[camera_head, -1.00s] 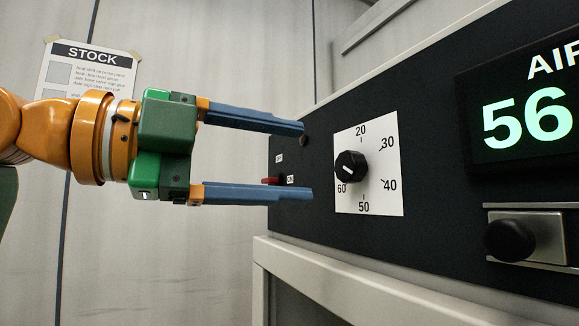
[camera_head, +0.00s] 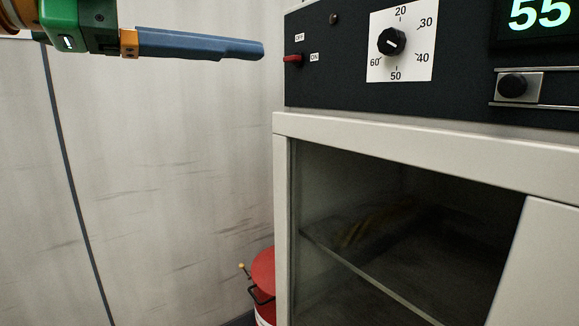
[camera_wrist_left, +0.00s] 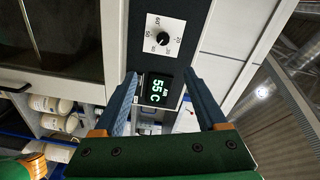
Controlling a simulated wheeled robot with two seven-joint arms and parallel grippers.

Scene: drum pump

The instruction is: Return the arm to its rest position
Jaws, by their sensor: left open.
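My left gripper shows in the left wrist view (camera_wrist_left: 160,95) with its two blue fingers apart and nothing between them. In the head view only one blue finger and part of its green and orange body show at the upper left; the other finger is out of frame. The finger tip is left of the control panel (camera_head: 350,90), apart from it. The black dial knob (camera_head: 391,41) sits on a white scale plate, and a red switch (camera_head: 292,59) is beside the ON/OFF labels. The display (camera_head: 538,15) reads 55. My right gripper is not seen.
A black sliding knob (camera_head: 513,85) is at the panel's right. The wall area left of the cabinet is clear.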

